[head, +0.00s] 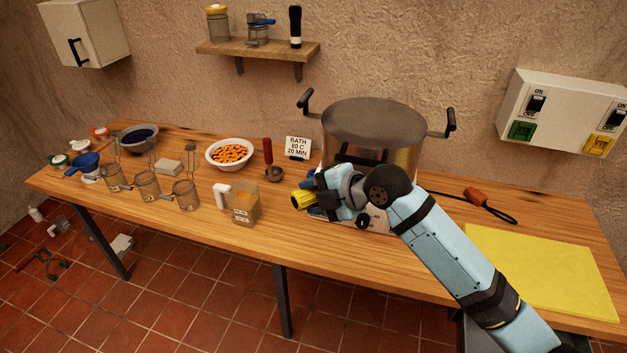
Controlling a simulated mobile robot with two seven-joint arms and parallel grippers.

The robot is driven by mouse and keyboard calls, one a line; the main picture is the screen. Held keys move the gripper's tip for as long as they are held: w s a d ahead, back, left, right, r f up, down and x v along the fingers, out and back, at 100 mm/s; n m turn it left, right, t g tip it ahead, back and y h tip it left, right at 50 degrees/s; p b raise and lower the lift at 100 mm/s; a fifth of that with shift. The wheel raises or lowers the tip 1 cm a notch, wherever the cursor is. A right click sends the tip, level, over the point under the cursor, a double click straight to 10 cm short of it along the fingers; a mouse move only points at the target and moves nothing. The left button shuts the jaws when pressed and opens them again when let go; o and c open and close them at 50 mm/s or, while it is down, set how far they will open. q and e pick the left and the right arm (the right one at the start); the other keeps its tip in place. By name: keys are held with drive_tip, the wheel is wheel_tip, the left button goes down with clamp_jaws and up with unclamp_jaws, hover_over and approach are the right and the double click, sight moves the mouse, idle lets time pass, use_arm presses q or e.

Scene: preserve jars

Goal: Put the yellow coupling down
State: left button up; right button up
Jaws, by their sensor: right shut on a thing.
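My right gripper (312,193) is shut on the yellow coupling (301,201). The arm comes in from the lower right, and the gripper points left in front of the large pot (372,128). The coupling sticks out to the left of the fingers, above the wooden table (330,257). I cannot tell whether it touches the table. Part of the coupling is hidden by the fingers. My left gripper is not in view.
Open jars (185,195) and a bowl of orange pieces (229,143) are farther left. A yellow mat (545,268) lies at the right. The front table strip is clear.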

drive_tip(key=shift+f, duration=0.1)
drive_tip(key=s+d+f+m+t+h, duration=0.3)
drive_tip(key=s+d+m+h, duration=0.2)
drive_tip(key=d, duration=0.6)
drive_tip(key=s+d+f+m+t+h, duration=0.2)
drive_tip(key=s+d+f+m+h, duration=0.2)
drive_tip(key=d, duration=0.8)
drive_tip(key=s+m+h, duration=0.1)
drive_tip(key=s+m, duration=0.1)
drive_tip(key=m, duration=0.1)
drive_tip(key=shift+s+t, duration=0.3)
drive_tip(key=shift+t, duration=0.1)
drive_tip(key=shift+r, duration=0.1)
drive_tip(key=shift+d, duration=0.1)
